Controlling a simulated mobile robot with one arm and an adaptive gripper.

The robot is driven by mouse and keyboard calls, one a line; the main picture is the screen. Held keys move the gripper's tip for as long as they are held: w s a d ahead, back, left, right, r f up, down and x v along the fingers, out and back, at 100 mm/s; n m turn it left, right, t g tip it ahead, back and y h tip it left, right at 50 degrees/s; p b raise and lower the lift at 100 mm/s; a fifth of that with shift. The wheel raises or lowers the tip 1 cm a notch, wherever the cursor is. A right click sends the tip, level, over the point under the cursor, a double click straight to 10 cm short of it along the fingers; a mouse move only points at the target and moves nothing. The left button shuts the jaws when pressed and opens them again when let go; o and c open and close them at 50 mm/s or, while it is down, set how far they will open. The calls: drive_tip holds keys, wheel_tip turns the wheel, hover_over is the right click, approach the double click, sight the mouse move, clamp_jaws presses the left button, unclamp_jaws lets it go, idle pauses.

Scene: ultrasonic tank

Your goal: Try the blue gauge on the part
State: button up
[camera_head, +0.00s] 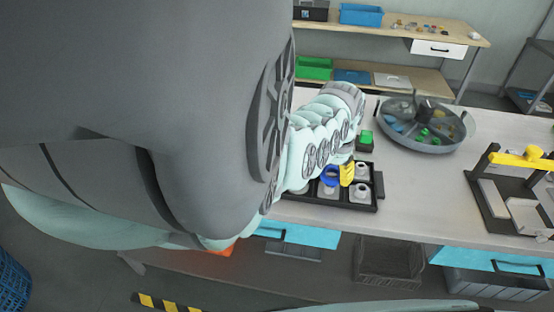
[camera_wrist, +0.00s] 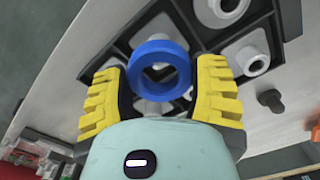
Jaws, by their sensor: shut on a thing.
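The blue gauge (camera_wrist: 160,48) is a thick ring held between the two yellow fingers of my gripper (camera_wrist: 161,88) in the wrist view. In the head view the blue gauge (camera_head: 330,176) shows beside a yellow finger of my gripper (camera_head: 346,176), over the black tray (camera_head: 374,205). Grey-white flanged parts sit in the tray's compartments, such as one part (camera_wrist: 247,54) to the right of the ring. Another pale part (camera_wrist: 160,106) shows through and below the ring. I cannot tell whether the ring touches it.
A round grey divided bowl (camera_head: 428,148) with coloured pieces stands behind and right of the tray. The bench between is clear.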

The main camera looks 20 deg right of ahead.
drive_tip(key=shift+w+r, duration=0.1)
drive_tip(key=shift+r, duration=0.2)
wheel_tip(320, 180, up, 4)
drive_tip(key=p, duration=0.3)
drive_tip(key=shift+a, duration=0.1)
idle(0.5)
